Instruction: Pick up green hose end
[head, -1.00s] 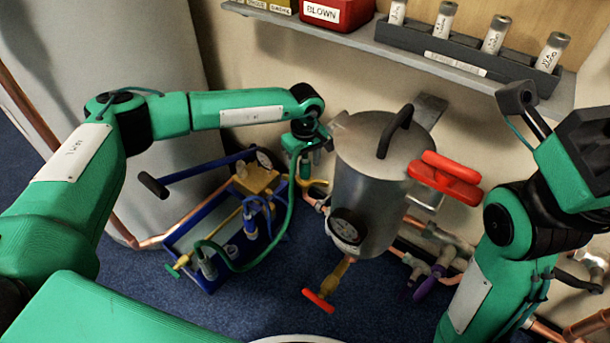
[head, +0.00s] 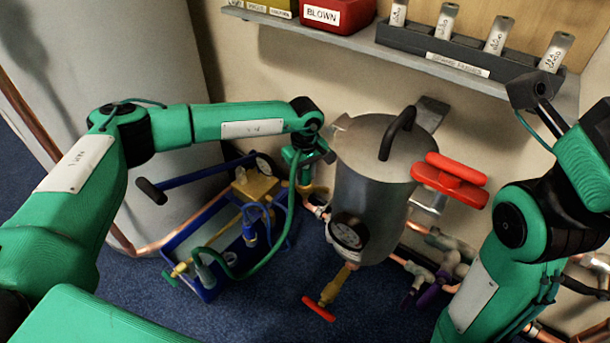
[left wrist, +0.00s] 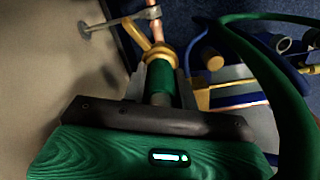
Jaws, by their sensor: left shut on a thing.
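The green hose (head: 262,262) rises from the blue crate and bends up to my left gripper (head: 306,172), beside the metal tank. In the left wrist view, the green hose end (left wrist: 160,76) is a short green sleeve between the grey jaws of my left gripper (left wrist: 157,88), which is shut on it. A brass fitting (left wrist: 160,52) with a copper pipe lies right at the tip of the hose end. I cannot tell whether they are joined. In the head view my wrist largely hides the hose end.
The metal tank (head: 368,190) with a gauge and red-handled valves stands just right of my left gripper. The blue crate (head: 208,292) holds a pump with a long-handled lever (head: 205,175). A shelf (head: 480,70) carries labelled vials. Copper pipes run along the wall.

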